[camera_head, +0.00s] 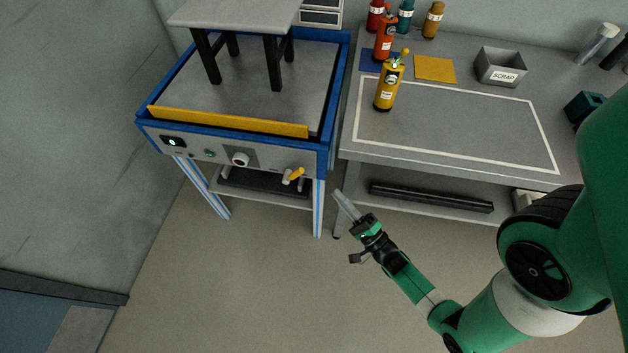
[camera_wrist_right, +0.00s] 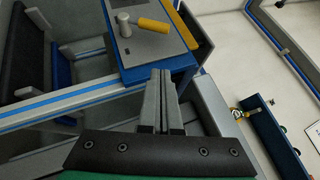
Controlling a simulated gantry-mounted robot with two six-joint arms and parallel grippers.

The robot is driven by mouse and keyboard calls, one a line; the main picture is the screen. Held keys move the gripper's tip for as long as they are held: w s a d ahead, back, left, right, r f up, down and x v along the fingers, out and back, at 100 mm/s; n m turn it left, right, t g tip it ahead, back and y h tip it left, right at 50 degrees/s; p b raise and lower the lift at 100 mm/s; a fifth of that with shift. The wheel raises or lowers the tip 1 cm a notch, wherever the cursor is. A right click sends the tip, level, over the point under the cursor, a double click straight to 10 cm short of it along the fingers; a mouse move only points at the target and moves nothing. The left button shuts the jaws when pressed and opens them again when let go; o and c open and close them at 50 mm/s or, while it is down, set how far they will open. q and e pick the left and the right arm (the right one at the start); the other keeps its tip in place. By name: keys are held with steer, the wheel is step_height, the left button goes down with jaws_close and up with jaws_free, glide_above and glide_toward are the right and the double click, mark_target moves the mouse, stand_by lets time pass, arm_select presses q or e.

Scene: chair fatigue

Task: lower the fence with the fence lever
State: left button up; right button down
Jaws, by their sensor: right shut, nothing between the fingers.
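The fence (camera_head: 228,122) is a long yellow bar along the front edge of the blue-framed test bench, standing above the front panel. The fence lever (camera_head: 295,174) has a yellow handle and sits at the right end of the grey front panel. In the right wrist view the lever's yellow handle (camera_wrist_right: 154,25) shows beyond the fingertips, with clear space between. My right gripper (camera_head: 346,205) is shut and empty, below and to the right of the lever, in front of the bench's right leg. It also shows in the right wrist view (camera_wrist_right: 160,76). My left gripper is not in view.
A grey stool (camera_head: 236,12) stands on the bench. The grey worktable (camera_head: 450,120) at right holds several bottles, a yellow bottle (camera_head: 389,86) and a scrap bin (camera_head: 501,67). A dark bar (camera_head: 430,197) lies on its lower shelf. The floor before the bench is clear.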

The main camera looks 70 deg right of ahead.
mark_target(294, 175)
steer(key=w+d+r+b, duration=0.1)
steer(key=w+r, duration=0.2)
steer(key=w, duration=0.5)
steer(key=shift+d+r+b, duration=0.15)
steer(key=shift+r+b, duration=0.05)
steer(key=shift+b, duration=0.1)
